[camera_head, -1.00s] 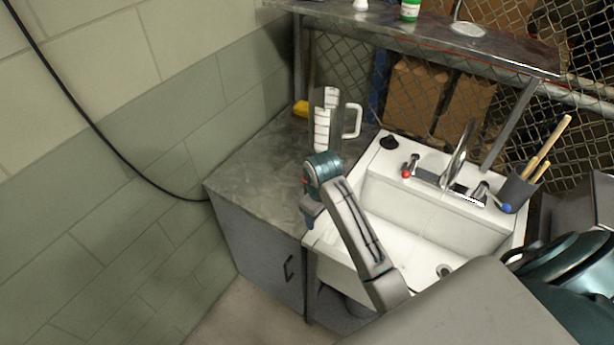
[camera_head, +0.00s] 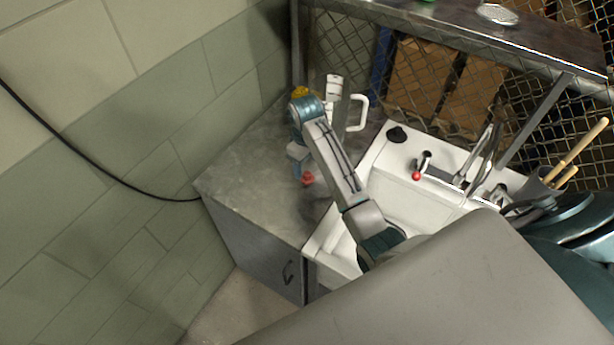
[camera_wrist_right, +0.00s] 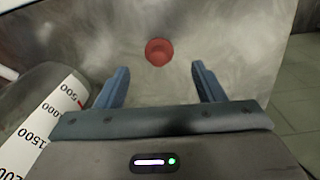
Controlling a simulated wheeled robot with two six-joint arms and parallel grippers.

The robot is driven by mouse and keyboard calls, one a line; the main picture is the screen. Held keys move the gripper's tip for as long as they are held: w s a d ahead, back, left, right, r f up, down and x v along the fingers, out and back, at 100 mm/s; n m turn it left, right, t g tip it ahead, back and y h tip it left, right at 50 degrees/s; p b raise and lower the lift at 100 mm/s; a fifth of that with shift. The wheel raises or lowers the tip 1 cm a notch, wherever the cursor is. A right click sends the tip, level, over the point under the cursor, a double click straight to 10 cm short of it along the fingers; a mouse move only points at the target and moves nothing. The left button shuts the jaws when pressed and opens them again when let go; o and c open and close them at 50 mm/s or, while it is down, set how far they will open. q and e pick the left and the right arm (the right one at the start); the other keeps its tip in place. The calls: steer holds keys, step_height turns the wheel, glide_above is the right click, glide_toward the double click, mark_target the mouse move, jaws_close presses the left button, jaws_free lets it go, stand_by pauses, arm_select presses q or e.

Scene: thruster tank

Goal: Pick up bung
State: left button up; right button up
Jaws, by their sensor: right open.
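A small round red bung (camera_wrist_right: 158,52) rests on the grey metal counter (camera_wrist_right: 225,40). In the head view the red bung (camera_head: 308,179) shows just beside the lower end of my right gripper (camera_head: 298,160). In the right wrist view my right gripper (camera_wrist_right: 160,70) is open and empty. Its two blue fingers stand apart, and the bung lies beyond the fingertips, about midway between them. My left gripper is not in view.
A measuring jug with a white scale (camera_wrist_right: 42,128) stands close to the left finger; its handle (camera_head: 358,113) shows in the head view. A white sink (camera_head: 405,195) with taps adjoins the counter (camera_head: 240,180). A black plug-like piece (camera_head: 397,134) sits on its rear corner.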

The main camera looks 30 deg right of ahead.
mark_target(307, 174)
steer(key=shift+f, duration=0.3)
steer(key=shift+w+d+f+p, duration=0.1)
steer(key=shift+f+p, duration=0.2)
steer(key=shift+f, duration=0.05)
step_height(307, 174, down, 4)
steer(key=shift+f+p, duration=0.2)
steer(key=shift+p, duration=0.95)
steer(key=shift+f, duration=0.3)
steer(key=shift+c, duration=0.5)
steer(key=c, duration=0.8)
steer(key=shift+c, duration=0.7)
arm_select(q)
steer(key=r, duration=0.1)
steer(key=w+r, duration=0.1)
steer(key=r, duration=0.1)
steer(key=shift+d+r, duration=0.15)
